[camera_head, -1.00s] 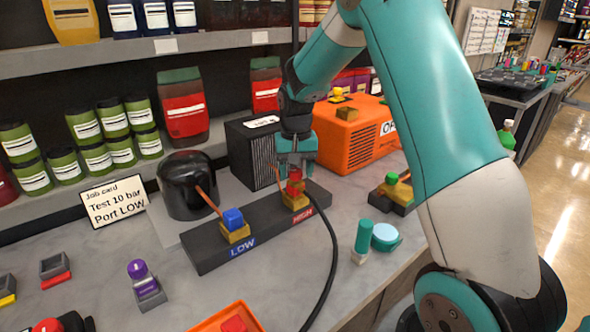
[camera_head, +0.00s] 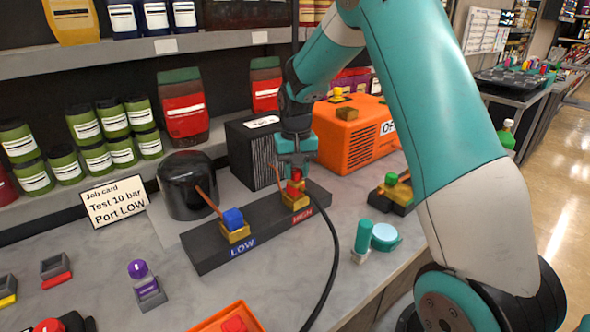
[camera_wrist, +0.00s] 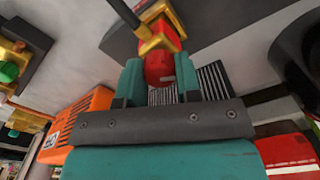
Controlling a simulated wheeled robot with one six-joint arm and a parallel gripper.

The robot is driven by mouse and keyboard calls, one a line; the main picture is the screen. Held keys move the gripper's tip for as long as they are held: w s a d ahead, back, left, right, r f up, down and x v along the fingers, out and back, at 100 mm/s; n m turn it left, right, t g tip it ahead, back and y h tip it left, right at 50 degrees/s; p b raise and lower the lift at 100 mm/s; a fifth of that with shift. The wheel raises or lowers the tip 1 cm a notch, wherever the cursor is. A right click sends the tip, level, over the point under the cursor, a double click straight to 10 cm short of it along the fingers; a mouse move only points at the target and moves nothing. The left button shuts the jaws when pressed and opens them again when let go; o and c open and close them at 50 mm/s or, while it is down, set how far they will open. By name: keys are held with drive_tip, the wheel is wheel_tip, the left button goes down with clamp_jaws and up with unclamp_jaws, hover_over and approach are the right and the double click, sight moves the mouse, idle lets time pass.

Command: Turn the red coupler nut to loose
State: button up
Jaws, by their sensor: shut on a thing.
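The red coupler nut (camera_head: 295,189) sits on the brass fitting (camera_head: 296,203) at the HIGH end of the dark manifold block (camera_head: 208,261). A black hose runs from it toward the front. My gripper (camera_head: 296,170) points down over the nut. In the wrist view, the red nut (camera_wrist: 159,68) shows between the teal fingers of my gripper (camera_wrist: 159,76), which are shut on it. The exact contact of the fingertips is partly hidden in the head view.
A blue cap (camera_head: 233,218) on brass stands at the LOW end. Behind are a black dome (camera_head: 187,185) and an orange case (camera_head: 352,135). A teal bottle (camera_head: 362,236) stands to the right. A job card (camera_head: 114,202) reads "Test 10 bar Port LOW".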

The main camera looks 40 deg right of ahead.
sight(296, 170)
drive_tip(key=shift+n+p, duration=0.45)
drive_tip(key=shift+n, duration=1.05)
idle(0.8)
drive_tip(key=o, duration=0.9)
drive_tip(key=shift+o, duration=0.2)
wheel_tip(296, 170, up, 18)
drive_tip(key=shift+f+b, duration=0.25)
drive_tip(key=shift+b, duration=0.2)
